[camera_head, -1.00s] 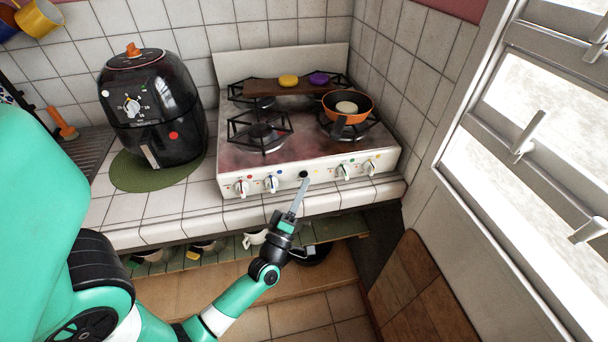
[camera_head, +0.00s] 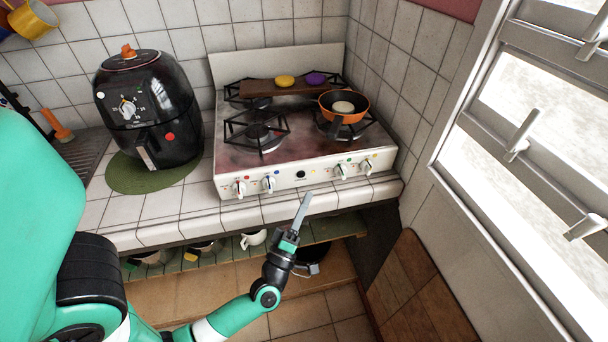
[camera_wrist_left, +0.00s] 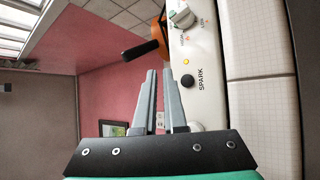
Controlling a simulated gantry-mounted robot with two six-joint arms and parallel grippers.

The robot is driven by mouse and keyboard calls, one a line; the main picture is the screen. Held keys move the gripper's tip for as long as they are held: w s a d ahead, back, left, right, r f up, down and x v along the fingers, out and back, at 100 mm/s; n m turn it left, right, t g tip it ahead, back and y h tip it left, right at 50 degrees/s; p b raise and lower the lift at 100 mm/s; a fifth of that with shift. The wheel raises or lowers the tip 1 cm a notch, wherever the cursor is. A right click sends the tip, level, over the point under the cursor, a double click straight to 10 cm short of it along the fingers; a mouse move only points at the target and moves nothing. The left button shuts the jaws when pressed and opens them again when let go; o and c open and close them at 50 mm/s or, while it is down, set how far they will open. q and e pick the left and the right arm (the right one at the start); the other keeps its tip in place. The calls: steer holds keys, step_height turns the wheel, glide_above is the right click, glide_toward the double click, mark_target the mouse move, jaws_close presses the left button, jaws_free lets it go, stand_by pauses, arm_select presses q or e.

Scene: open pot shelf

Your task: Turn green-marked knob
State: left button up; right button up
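The green-marked knob (camera_head: 342,171) is white and sits on the stove's front panel, right of the black button. It also shows at the top of the left wrist view (camera_wrist_left: 182,17), with green on it. My left gripper (camera_head: 306,198) is in front of the panel, below and left of this knob and apart from it. In the left wrist view its two fingers (camera_wrist_left: 159,71) have a narrow gap with nothing between them. My right gripper is in neither view.
The black SPARK button (camera_wrist_left: 187,80) is on the panel. Red-marked (camera_head: 239,188) and blue-marked (camera_head: 269,184) knobs are to the left; a yellow-marked knob (camera_head: 367,166) is to the right. An orange pan (camera_head: 358,103) stands on the stove, its handle towards the front. A black air fryer (camera_head: 150,107) stands left.

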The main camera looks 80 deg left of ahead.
arm_select(q)
steer(key=shift+o, duration=1.2)
steer(key=shift+w+r, duration=0.15)
steer(key=shift+w, duration=0.05)
steer(key=o, duration=0.5)
steer(key=w+g, duration=0.1)
steer(key=g+y, duration=0.1)
steer(key=w+a+r+y, duration=0.1)
steer(key=shift+w+n+g, duration=0.3)
steer(key=shift+n+g, duration=0.1)
steer(key=shift+o, duration=1)
steer(key=w+g+y, duration=0.1)
steer(key=w+g, duration=0.3)
steer(key=g, duration=0.1)
steer(key=shift+a+r+n+y, duration=0.15)
steer(key=shift+n+y, duration=0.15)
steer(key=shift+y, duration=0.1)
steer(key=m+g+h, duration=0.3)
steer(key=m+g, duration=0.1)
steer(key=g, duration=0.3)
glide_toward(343, 175)
steer(key=a, duration=0.9)
steer(key=shift+a, duration=0.4)
jaws_close()
